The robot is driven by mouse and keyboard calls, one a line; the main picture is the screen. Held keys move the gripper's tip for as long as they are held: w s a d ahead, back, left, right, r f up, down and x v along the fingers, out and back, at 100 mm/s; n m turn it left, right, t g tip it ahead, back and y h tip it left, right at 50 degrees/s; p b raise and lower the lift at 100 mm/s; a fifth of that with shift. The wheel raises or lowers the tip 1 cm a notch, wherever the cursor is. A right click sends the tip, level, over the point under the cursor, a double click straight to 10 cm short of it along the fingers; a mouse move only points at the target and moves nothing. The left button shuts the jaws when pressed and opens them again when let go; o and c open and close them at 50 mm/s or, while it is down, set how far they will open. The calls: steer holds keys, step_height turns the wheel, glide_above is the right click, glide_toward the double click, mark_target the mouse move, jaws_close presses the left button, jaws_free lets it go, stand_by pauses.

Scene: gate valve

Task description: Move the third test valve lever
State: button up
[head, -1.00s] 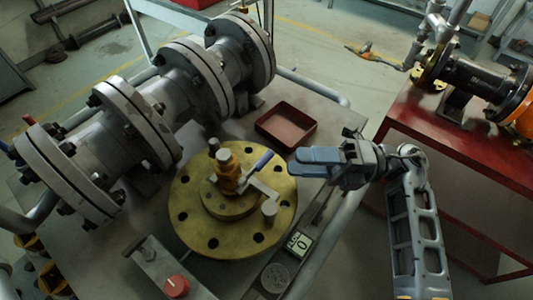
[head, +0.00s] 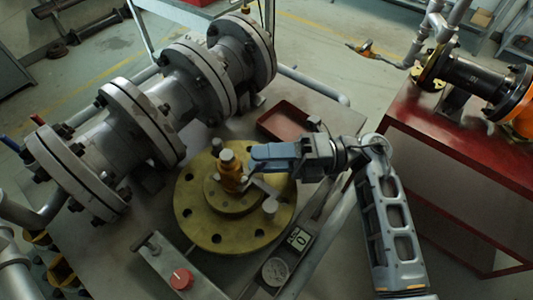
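A round brass flange (head: 205,239) with bolt holes lies on the bench, with an orange-brass valve fitting (head: 231,178) standing at its centre. A pale grey arm with an upright round post (head: 270,205) reaches out from the fitting to the right. The blue lever on the fitting, seen a second ago, is now hidden by my gripper. My gripper (head: 254,158) comes in from the right, its blue-grey fingers over that lever's place and close beside the fitting. I cannot tell whether the fingers are apart, or whether they touch or hold the lever.
A large grey flanged pipe (head: 150,120) runs along the left and back. A dark red tray (head: 284,121) lies behind my gripper. A box with a red knob (head: 181,278) and a small display reading 0 (head: 299,239) are at the front. A red table (head: 440,145) stands right.

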steer(key=shift+c, duration=0.4)
jaws_close()
